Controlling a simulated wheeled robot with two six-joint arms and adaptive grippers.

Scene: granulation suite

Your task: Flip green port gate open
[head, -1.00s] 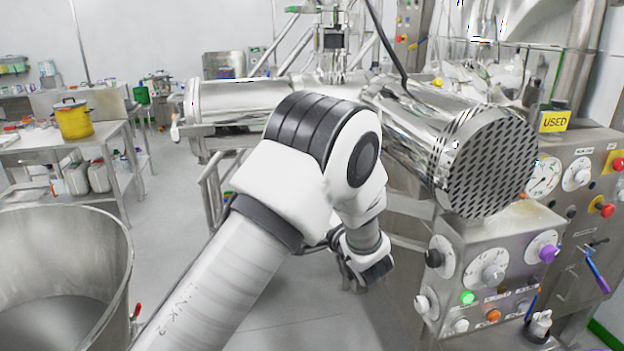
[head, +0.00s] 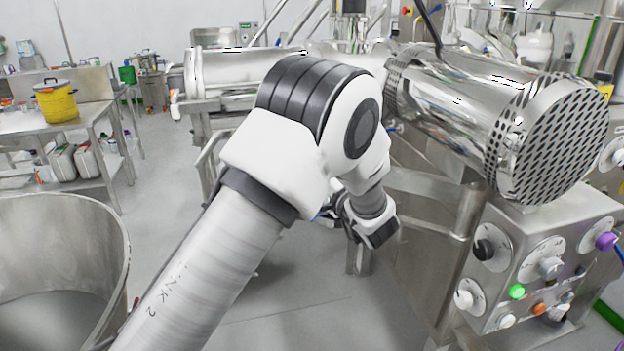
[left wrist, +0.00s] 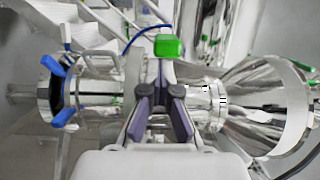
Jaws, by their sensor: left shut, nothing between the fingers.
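In the left wrist view a bright green block (left wrist: 167,47), likely the green port gate, sits on a pale stem among shiny steel pipes. My left gripper (left wrist: 160,89) is just below it in that picture, its two dark fingertips close together and empty. Contact with the green block cannot be told. My right gripper is in neither view.
In the left wrist view a blue wing handle (left wrist: 54,76) is at the left of the pipe. In the head view a perforated steel drum (head: 553,140) stands above a control panel (head: 530,240) at right. A large steel vessel (head: 122,245) stands at lower left.

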